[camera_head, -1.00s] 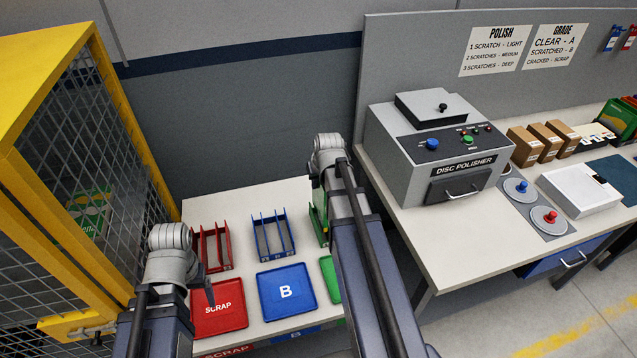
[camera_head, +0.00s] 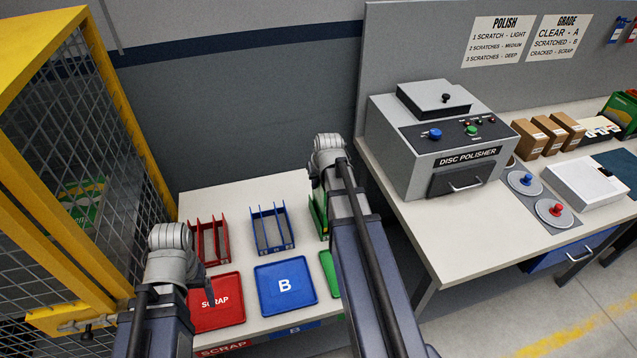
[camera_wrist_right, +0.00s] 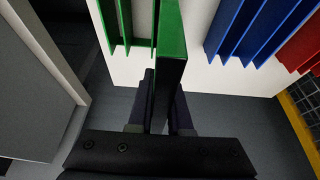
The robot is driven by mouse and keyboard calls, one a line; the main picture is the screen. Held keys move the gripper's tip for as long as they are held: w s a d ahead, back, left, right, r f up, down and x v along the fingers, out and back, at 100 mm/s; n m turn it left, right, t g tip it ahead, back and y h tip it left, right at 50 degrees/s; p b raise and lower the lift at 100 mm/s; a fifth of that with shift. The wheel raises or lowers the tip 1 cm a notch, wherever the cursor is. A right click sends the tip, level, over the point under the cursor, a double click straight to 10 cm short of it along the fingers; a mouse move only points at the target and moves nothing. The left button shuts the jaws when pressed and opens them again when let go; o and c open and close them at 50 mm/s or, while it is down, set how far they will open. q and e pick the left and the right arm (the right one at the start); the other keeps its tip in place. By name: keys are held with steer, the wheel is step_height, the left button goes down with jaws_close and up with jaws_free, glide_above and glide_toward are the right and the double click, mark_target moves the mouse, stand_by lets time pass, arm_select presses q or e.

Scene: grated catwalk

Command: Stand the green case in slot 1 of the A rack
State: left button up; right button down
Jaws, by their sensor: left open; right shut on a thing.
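My right gripper (camera_wrist_right: 163,105) is shut on the green case (camera_wrist_right: 172,30), seen edge-on between its fingers in the right wrist view. The case points away from the wrist, beside the dividers of the green rack (camera_wrist_right: 127,40). I cannot tell whether it is inside a slot or touching the rack. In the head view only a strip of green (camera_head: 318,214) shows beside my right arm, which hides the right gripper and most of the rack. My left gripper (camera_head: 207,284) is open and empty above the red SCRAP tray.
A red rack (camera_head: 208,242) and a blue rack (camera_head: 272,230) stand on the white table, behind the red SCRAP tray (camera_head: 228,312) and blue B tray (camera_head: 300,298). A green tray (camera_head: 331,275) is partly hidden. The disc polisher (camera_head: 420,150) is right; a yellow cage (camera_head: 60,170) is left.

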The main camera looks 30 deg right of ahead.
steer(key=shift+f+b, duration=1.5)
steer(key=shift+f, duration=0.1)
steer(key=shift+c, duration=1.8)
jaws_free()
step_height(320, 180, up, 8)
steer(key=p, duration=0.8)
steer(key=shift+r, duration=0.1)
steer(key=shift+s, duration=0.1)
